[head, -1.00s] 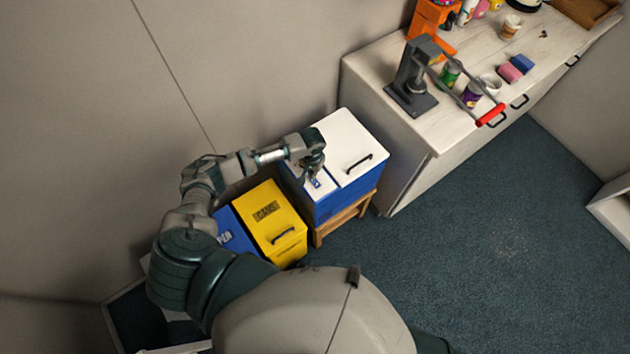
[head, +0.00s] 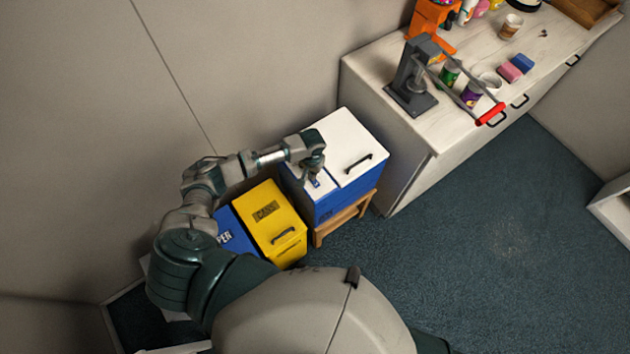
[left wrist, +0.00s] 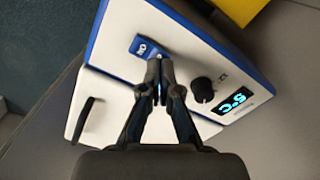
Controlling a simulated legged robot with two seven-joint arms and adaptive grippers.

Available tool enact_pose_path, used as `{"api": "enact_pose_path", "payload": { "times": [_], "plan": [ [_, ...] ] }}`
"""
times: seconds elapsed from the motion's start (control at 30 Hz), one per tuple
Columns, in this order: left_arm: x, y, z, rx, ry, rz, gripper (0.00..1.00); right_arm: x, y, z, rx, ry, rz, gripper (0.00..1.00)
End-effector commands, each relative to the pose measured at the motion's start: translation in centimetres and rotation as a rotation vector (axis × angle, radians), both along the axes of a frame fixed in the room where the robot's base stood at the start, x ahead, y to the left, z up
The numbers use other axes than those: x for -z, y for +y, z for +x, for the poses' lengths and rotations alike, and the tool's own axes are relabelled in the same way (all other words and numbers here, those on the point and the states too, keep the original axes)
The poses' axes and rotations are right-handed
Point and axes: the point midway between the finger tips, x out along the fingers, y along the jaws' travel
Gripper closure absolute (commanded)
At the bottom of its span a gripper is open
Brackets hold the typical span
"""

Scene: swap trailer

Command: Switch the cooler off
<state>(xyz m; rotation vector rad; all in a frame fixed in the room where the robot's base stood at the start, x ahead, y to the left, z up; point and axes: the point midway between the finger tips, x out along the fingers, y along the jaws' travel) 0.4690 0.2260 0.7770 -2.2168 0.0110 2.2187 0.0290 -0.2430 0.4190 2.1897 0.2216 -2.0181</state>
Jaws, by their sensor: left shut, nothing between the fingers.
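The cooler (head: 350,197) is a blue box with a white top, standing on a low wooden stand. In the left wrist view its white control panel (left wrist: 185,75) shows a blue rocker switch (left wrist: 143,47), a black knob (left wrist: 203,90) and a lit display (left wrist: 236,100) reading 5°C. My left gripper (head: 313,178) is over the panel, beside the switch. In the left wrist view its shut, empty fingertips (left wrist: 160,68) overlap the near end of the switch and hide part of it. I cannot tell if they touch it. My right gripper is not in view.
A yellow bin (head: 290,232) and a blue bin (head: 233,232) stand left of the cooler. A counter (head: 385,110) with a grey lever press (head: 412,78) and several small items stands behind and to the right. The carpet to the right is clear.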

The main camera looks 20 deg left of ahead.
Motion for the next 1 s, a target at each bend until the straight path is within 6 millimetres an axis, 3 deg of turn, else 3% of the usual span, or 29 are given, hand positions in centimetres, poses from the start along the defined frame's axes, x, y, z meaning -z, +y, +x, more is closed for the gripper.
{"api": "enact_pose_path", "payload": {
  "times": [1.0],
  "plan": [
    [1.1, 0.0, 0.0, 0.000, 0.000, 0.001, 1.00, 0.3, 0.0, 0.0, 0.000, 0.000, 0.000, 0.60]
  ]
}}
